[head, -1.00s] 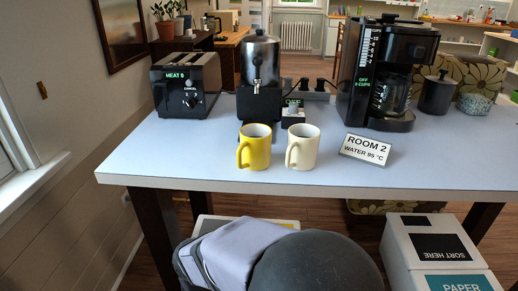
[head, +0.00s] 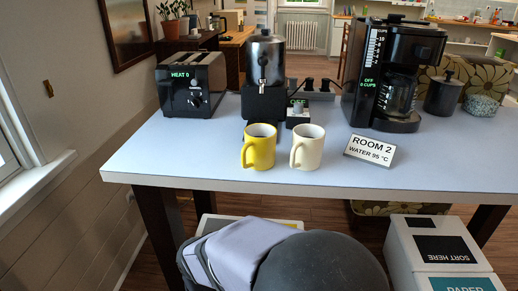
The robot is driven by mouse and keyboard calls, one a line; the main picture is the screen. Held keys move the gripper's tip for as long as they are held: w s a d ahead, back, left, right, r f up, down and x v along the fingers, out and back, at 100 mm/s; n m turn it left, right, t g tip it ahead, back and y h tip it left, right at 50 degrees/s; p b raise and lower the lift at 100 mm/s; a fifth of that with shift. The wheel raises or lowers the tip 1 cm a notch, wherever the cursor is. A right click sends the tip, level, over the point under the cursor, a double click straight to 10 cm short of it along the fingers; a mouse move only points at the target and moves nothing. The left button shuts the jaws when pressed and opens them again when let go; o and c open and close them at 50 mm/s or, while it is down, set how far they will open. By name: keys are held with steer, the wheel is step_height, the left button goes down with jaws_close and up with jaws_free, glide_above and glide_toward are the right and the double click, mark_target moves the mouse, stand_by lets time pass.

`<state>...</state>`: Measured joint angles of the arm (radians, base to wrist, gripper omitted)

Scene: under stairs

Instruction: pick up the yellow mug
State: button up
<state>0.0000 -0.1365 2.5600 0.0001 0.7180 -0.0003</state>
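The yellow mug (head: 262,148) stands upright near the front edge of the light blue table (head: 190,160), its handle toward the left front. A white mug (head: 309,148) stands close beside it on the right, its handle also at the left. A dark kettle-like urn with a tap (head: 264,62) is on a black base right behind the yellow mug. My gripper is not visible in the head view.
A black toaster (head: 192,85) stands at the back left and a coffee machine (head: 395,75) at the back right. A "ROOM 2" sign (head: 370,150) is right of the mugs. The left front of the table is clear. White sorting bins (head: 440,245) stand on the floor at right.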

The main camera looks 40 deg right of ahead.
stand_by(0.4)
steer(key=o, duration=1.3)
